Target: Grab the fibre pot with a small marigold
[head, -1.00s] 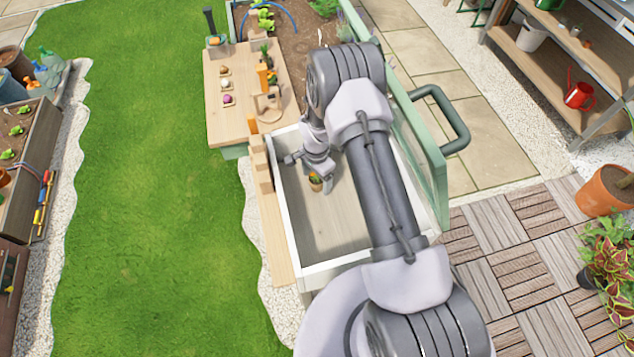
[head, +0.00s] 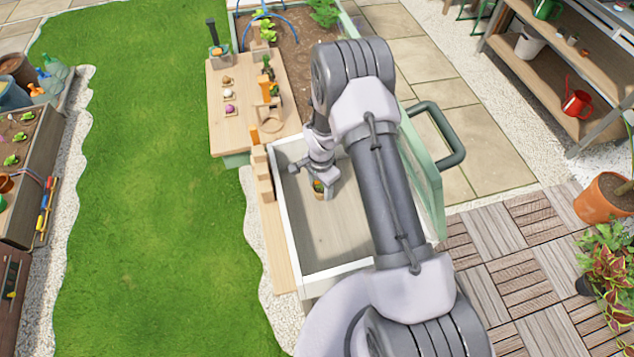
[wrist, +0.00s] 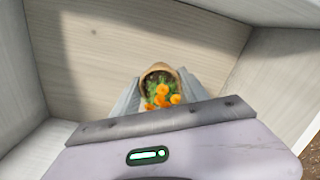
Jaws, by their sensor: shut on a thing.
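The fibre pot with a small marigold is a brown pot (wrist: 160,70) with orange flowers and green leaves. In the wrist view it sits between the two fingers of my gripper (wrist: 158,98), which is shut on it. In the head view the pot (head: 319,190) shows small inside the pale wooden box (head: 279,217), just below my gripper (head: 325,183). My gripper hides part of the pot's side. I cannot tell whether the pot touches the box floor.
The box walls stand close around my gripper, and a green lid or panel (head: 421,165) with a dark handle stands open on the right. A wooden table (head: 235,135) with bulbs and wooden pieces adjoins the box at the back left. The box floor in front is bare.

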